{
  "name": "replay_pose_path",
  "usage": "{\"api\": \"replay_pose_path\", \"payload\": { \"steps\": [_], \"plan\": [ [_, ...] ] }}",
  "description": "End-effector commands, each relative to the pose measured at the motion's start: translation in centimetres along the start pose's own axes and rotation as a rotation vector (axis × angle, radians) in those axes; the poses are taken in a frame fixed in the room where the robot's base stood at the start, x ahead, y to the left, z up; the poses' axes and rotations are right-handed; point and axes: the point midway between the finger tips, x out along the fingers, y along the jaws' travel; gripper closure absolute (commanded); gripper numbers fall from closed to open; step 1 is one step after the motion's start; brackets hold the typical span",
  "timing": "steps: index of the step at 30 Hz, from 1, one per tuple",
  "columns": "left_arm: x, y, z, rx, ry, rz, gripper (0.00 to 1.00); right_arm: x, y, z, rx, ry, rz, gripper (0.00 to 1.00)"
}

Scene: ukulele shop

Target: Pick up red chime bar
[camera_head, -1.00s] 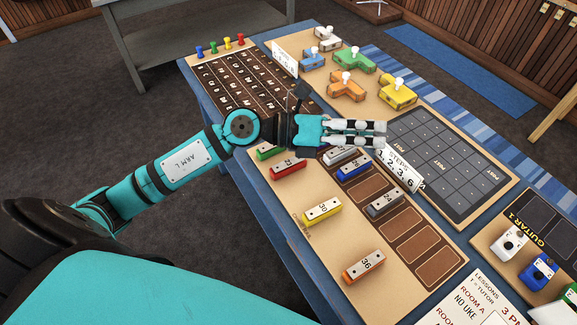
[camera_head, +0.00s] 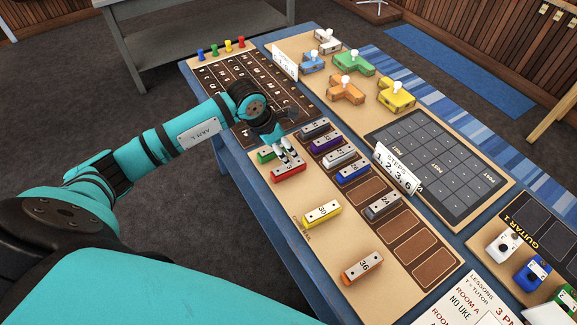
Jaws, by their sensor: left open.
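The red chime bar (camera_head: 288,173) lies on the tan board at the near left of the table, with a silver top plate. My left gripper (camera_head: 288,158) points down right over it, fingers apart, with the fingertips at or just above the bar's top. I cannot tell whether they touch it. The fingers partly cover the red bar's top and the green chime bar (camera_head: 266,155) beside it. My right gripper is not in view.
A yellow bar (camera_head: 322,212) and an orange bar (camera_head: 362,267) lie nearer. Purple (camera_head: 328,143), blue (camera_head: 353,172) and grey (camera_head: 384,205) bars sit in a dark slot row.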

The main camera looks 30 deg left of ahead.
Motion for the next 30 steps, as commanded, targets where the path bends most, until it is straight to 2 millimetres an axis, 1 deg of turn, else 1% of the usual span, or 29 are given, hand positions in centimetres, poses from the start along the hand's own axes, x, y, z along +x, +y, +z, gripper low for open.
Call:
{"api": "replay_pose_path", "payload": {
  "steps": [1,4,6,10,13,17,18,21,24,30],
  "plan": [
    [0.8,-0.1,0.1,-0.004,0.002,-0.003,0.44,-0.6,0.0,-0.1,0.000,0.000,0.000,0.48],
    [2.5,-0.1,0.1,-0.003,-0.001,-0.002,0.44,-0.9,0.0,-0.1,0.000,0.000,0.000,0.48],
    [3.3,-0.1,0.1,-0.002,-0.001,-0.002,0.44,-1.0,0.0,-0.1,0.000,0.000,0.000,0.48],
    [4.0,-0.1,0.1,0.000,-0.001,0.000,0.44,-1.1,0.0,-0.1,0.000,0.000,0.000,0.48],
    [4.8,-0.3,0.1,-0.003,0.001,-0.004,0.44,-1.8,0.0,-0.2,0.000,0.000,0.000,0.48],
    [6.7,-0.7,0.1,-0.004,0.000,-0.005,0.44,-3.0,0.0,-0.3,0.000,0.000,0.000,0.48],
    [7.5,-0.6,0.0,-0.002,0.000,-0.003,0.44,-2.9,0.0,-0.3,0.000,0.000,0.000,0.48],
    [8.6,-0.6,0.0,-0.002,-0.001,-0.002,0.44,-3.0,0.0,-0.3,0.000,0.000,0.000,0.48],
    [9.1,-0.5,0.0,-0.001,-0.002,-0.001,0.44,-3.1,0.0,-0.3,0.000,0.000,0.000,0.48],
    [9.2,-0.5,0.0,0.000,-0.002,0.000,0.44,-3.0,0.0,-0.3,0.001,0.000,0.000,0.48]
  ]
}}
